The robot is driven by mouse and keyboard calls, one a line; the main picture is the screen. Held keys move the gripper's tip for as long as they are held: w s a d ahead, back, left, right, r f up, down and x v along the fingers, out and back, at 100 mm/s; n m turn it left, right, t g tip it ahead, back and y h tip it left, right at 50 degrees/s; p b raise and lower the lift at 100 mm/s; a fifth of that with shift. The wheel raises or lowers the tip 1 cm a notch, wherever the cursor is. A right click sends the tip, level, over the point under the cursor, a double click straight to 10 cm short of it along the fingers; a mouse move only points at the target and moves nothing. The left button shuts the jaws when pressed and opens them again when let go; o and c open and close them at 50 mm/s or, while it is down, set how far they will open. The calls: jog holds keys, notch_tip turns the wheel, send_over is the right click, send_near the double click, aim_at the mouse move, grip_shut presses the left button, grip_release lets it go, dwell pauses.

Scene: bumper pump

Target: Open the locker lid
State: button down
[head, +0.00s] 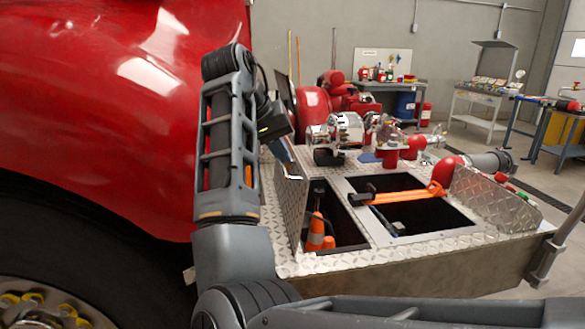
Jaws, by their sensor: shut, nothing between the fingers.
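The bumper deck (400,253) of diamond plate has two lockers, and both stand open. The left lid (290,212) stands roughly upright along the left edge of the left locker. The right lid (495,203) is tilted up along the right side of the right locker. My gripper (291,170) is shut and empty, pointing down at the top edge of the left lid. I cannot tell whether it touches the lid. My arm hides part of the deck's left side.
Orange cones (316,232) sit in the left locker. An orange tool (400,196) lies across the right locker. Chrome and red pump fittings (345,130) stand behind. The red truck body (110,110) and tyre (80,245) fill the left. Workbenches stand farther back.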

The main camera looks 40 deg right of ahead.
jog(key=x, duration=0.9)
jog(key=shift+d+f, duration=0.1)
jog(key=shift+f, duration=0.2)
